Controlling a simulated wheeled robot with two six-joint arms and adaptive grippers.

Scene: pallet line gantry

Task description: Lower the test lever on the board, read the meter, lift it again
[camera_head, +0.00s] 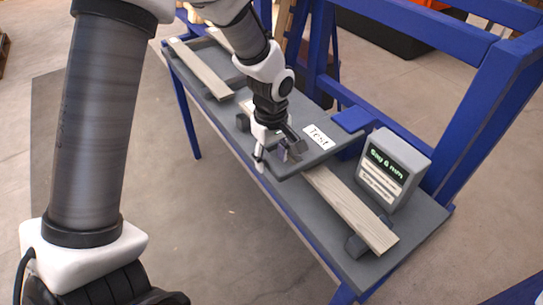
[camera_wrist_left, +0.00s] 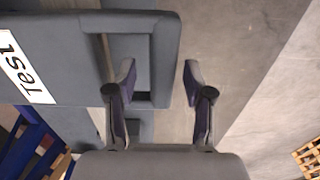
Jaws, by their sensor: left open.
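The test lever, a flat grey plate (camera_head: 318,152) with a white "Test" label (camera_head: 318,136), lies across the wooden board (camera_head: 350,210). The label also shows in the left wrist view (camera_wrist_left: 24,66). The plate's near end has a slot and an end bar (camera_wrist_left: 165,50). My left gripper (camera_head: 276,158) is open at that end; in the left wrist view its fingers (camera_wrist_left: 160,78) straddle the bar, one over the slot, one outside. I cannot tell whether they touch it. The meter (camera_head: 388,168) stands right of the plate; its green text looks like "Sag 6 mm", the digit unclear. My right gripper is out of view.
The grey bench (camera_head: 425,228) carries a second wooden board (camera_head: 200,68) at the far left. A blue frame (camera_head: 470,105) rises behind the meter, and a blue block (camera_head: 352,119) sits beside the plate. The floor in front of the bench is clear.

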